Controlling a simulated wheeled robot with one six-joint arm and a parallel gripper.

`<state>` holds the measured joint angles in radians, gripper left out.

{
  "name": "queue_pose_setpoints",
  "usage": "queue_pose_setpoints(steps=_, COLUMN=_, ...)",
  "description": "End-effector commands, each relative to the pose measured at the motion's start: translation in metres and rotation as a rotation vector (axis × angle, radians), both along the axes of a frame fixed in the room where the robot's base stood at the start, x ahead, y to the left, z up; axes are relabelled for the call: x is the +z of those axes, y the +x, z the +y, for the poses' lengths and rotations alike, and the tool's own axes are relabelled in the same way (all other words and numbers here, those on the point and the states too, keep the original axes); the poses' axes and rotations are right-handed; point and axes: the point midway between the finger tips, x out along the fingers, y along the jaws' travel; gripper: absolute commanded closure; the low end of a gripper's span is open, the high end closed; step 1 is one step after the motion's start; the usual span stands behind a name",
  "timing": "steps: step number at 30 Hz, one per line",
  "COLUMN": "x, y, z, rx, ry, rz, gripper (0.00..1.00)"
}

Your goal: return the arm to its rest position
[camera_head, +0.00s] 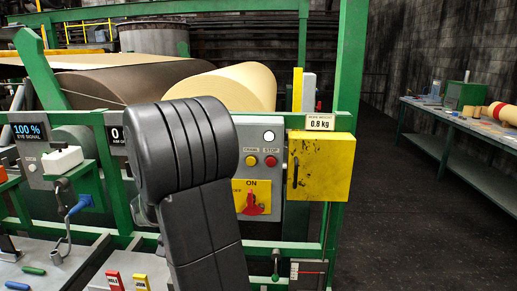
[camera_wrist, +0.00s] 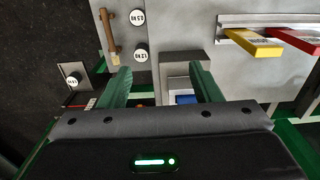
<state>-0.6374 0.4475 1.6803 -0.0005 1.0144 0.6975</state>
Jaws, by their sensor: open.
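My gripper (camera_wrist: 160,83) shows in the wrist view with its two green fingers spread wide apart and nothing between them that I can see held. It faces a grey metal panel (camera_wrist: 185,30) with a block and a small blue part (camera_wrist: 186,99) beyond the fingers. In the head view my dark arm stands raised in the middle of the picture and hides part of the machine; the gripper itself is not seen there.
A green-framed machine with paper rolls (camera_head: 235,84) fills the head view. A yellow box (camera_head: 322,166) and a red-and-yellow switch (camera_head: 251,197) sit right of my arm. Red (camera_head: 115,281) and yellow (camera_head: 141,282) tags stand on the front panel. A workbench (camera_head: 470,150) stands at right; floor between is clear.

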Motion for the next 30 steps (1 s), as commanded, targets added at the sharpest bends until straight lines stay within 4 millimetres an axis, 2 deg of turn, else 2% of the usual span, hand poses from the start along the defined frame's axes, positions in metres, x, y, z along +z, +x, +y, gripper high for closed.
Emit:
queue_pose_setpoints(steps=6, x=-0.028, y=0.025, z=-0.026, rx=0.005, ry=-0.001, rz=0.002, gripper=0.42)
queue_pose_setpoints(steps=15, x=-0.066, y=0.053, z=-0.063, rx=0.018, ry=-0.001, rz=0.002, gripper=0.42)
queue_pose_setpoints(steps=30, x=-0.133, y=0.082, z=-0.131, rx=0.039, ry=0.0, rz=0.002, gripper=0.42)
